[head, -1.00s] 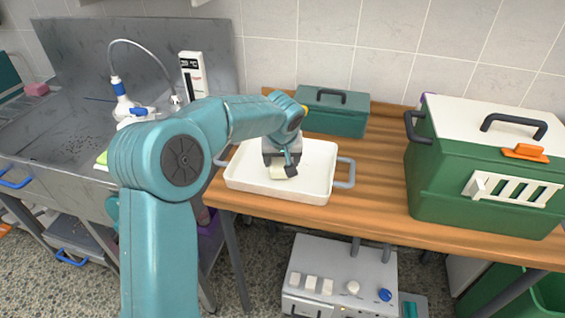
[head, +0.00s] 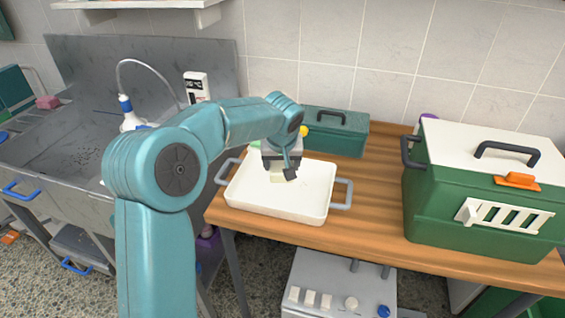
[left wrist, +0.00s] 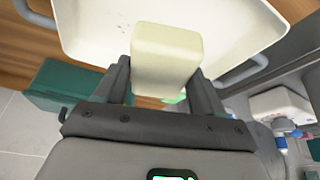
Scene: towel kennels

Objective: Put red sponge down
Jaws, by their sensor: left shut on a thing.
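My left gripper (head: 281,172) is over the back part of a white tray (head: 275,214) on the wooden table. It is shut on a pale cream block (left wrist: 166,58), not a red one. In the left wrist view the block sits between the two dark fingers, with the tray (left wrist: 90,38) beyond it. In the head view the gripper hides most of the block, and I cannot tell its height above the tray. A small pinkish-red block, perhaps a sponge (head: 48,102), lies at the far left by the sink. My right gripper is not in view.
A teal box (head: 337,132) stands behind the tray. A large green carrier (head: 470,190) with a white lid stands at the right. Wooden tabletop (head: 375,190) is clear between tray and carrier. A metal sink (head: 75,150) is at the left.

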